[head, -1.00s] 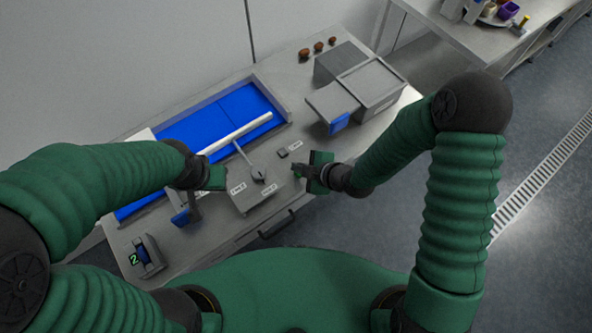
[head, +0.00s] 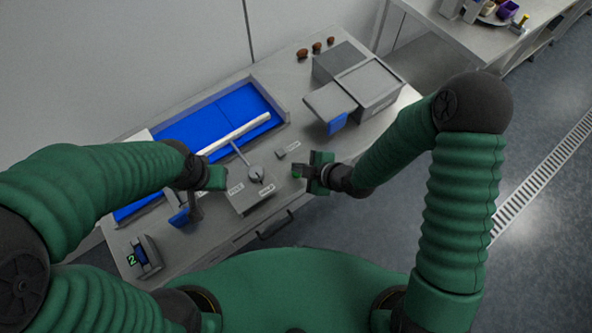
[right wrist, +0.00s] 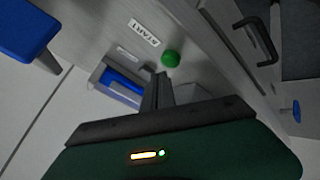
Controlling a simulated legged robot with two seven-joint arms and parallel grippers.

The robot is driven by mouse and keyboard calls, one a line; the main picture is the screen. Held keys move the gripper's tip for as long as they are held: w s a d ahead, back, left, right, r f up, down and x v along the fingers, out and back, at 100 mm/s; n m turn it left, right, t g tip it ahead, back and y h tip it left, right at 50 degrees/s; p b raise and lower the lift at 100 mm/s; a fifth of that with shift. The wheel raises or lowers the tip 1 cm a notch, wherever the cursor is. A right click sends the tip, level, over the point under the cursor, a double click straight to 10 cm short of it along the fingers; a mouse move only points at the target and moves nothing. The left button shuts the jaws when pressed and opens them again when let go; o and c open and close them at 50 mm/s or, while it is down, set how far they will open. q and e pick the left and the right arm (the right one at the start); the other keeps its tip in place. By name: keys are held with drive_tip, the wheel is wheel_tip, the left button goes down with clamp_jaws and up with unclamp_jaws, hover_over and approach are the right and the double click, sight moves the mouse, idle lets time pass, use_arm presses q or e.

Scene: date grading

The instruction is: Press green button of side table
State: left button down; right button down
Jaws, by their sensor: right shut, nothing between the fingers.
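The green button (right wrist: 171,59) is a small round dome on the grey table top, beside a white START label (right wrist: 144,32) in the right wrist view. In the head view, the button (head: 296,175) shows as a small green spot by the fingertips of my right gripper (head: 298,168). The right gripper is shut and empty. In the right wrist view, its fingertips (right wrist: 159,76) lie just below the button in the picture; I cannot tell whether they touch it. My left gripper (head: 194,190) is by the left side of the grey lever box; its fingers are unclear.
The grey lever box (head: 239,203) stands left of the right gripper. A blue belt (head: 218,121) lies behind. A grey bin (head: 371,84) with a blue part is at the right. A display unit (head: 144,257) is at the front left. A handle (head: 275,224) is on the front side.

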drive_tip(key=shift+d, duration=0.3)
use_arm(q)
drive_tip(key=shift+d, duration=0.3)
use_arm(e)
drive_tip(key=shift+a, duration=0.1)
drive_tip(key=shift+a+f, duration=0.1)
drive_tip(key=shift+a+f+b, duration=0.2)
drive_tip(key=shift+f+b, duration=0.1)
drive_tip(key=shift+b, duration=0.15)
use_arm(q)
drive_tip(key=shift+a+f, duration=0.25)
drive_tip(key=shift+f, duration=0.2)
drive_tip(key=shift+d, duration=0.15)
use_arm(e)
drive_tip(key=shift+d, duration=0.15)
